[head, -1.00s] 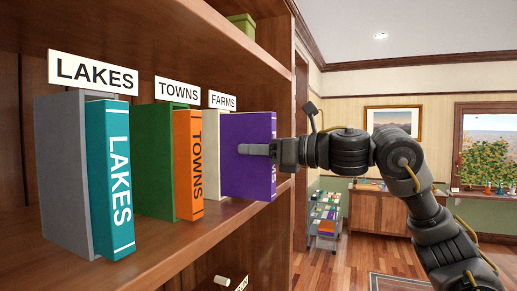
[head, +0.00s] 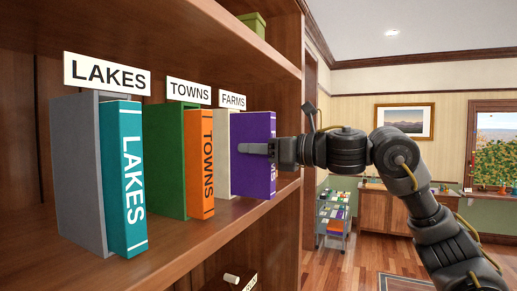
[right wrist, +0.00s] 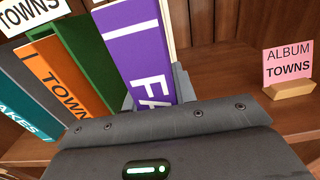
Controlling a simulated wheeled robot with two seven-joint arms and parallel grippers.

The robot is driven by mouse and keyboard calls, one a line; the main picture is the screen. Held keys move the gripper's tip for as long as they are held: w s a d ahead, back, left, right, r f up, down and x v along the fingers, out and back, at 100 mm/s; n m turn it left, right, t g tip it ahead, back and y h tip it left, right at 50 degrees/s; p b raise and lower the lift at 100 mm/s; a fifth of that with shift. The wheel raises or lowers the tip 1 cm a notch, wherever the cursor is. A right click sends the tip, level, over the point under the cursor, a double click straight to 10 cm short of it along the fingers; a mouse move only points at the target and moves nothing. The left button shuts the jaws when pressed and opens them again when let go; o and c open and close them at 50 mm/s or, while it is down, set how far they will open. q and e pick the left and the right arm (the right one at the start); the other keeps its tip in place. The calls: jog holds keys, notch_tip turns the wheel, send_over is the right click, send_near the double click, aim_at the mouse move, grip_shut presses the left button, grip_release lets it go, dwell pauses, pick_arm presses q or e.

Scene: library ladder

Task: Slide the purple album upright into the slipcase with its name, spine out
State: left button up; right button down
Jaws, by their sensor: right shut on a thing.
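The purple album (head: 250,165) stands upright at the right end of the shelf row, spine toward the room. Its spine letters show partly in the right wrist view (right wrist: 140,50). The pale slipcase (head: 222,150) under the FARMS sign (head: 232,100) stands directly left of and behind the album. The album's rear part is hidden at the slipcase's front edge; how deep it sits inside cannot be told. My left gripper is not in view.
The teal LAKES album (head: 123,180) stands in a grey slipcase (head: 80,175), and the orange TOWNS album (head: 199,165) in a green one (head: 168,160). A pink card (right wrist: 287,64) reading ALBUM TOWNS stands on the shelf. The shelf's upright end panel (head: 290,230) is close to my right gripper.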

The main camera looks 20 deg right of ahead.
jog(key=shift+x, duration=1.15)
jog(key=c, duration=1)
grip_release()
jog(key=shift+r, duration=0.1)
jog(key=shift+c, duration=0.2)
jog(key=b+v, duration=0.5)
jog(key=v, duration=0.5)
jog(key=shift+s+d+b, duration=0.25)
jog(key=shift+s+b, duration=0.1)
